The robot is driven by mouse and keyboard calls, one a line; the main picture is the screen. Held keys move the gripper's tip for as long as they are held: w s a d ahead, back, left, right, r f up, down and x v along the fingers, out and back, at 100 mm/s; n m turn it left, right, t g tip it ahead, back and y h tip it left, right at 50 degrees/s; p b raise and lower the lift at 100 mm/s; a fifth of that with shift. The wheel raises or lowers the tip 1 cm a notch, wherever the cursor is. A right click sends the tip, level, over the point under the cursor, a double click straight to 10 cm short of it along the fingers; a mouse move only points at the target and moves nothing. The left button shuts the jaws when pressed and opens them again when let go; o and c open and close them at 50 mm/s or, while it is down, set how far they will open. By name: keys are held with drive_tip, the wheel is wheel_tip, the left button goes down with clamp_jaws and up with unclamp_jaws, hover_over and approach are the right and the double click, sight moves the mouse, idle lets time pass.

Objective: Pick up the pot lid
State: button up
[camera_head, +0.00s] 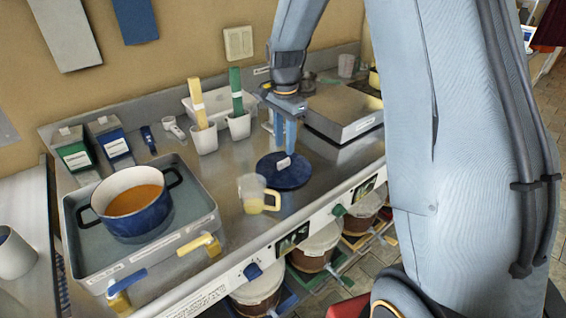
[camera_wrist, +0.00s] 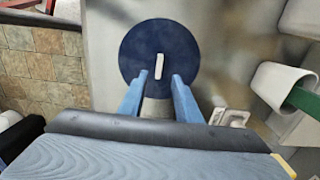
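The pot lid (camera_head: 283,172) is a dark blue disc with a pale bar handle (camera_head: 284,164). It lies flat on the metal counter, right of the middle. In the wrist view the lid (camera_wrist: 159,52) is ahead of my fingers, and its handle (camera_wrist: 159,66) stands roughly in line with the gap between them. My gripper (camera_head: 284,138) points down above the lid. In the wrist view my gripper (camera_wrist: 157,84) has its two blue fingers apart with nothing between them. The blue pot (camera_head: 137,205) holds orange liquid and stands uncovered in a grey tray at the left.
A measuring jug (camera_head: 258,195) stands close to the lid's front left. White cups with a yellow tool (camera_head: 198,104) and a green tool (camera_head: 236,92) stand behind it. A grey scale-like box (camera_head: 343,112) is at the back right. Buckets (camera_head: 316,247) sit below the counter's front edge.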

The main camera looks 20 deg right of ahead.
sight(284, 161)
drive_tip(key=shift+s+a+f+p, duration=0.15)
drive_tip(key=shift+f+p, duration=0.5)
drive_tip(key=shift+f, duration=0.9)
drive_tip(key=shift+s+a+f+p, duration=0.1)
drive_tip(key=shift+f+p, duration=0.55)
drive_tip(key=shift+f, duration=0.85)
clamp_jaws()
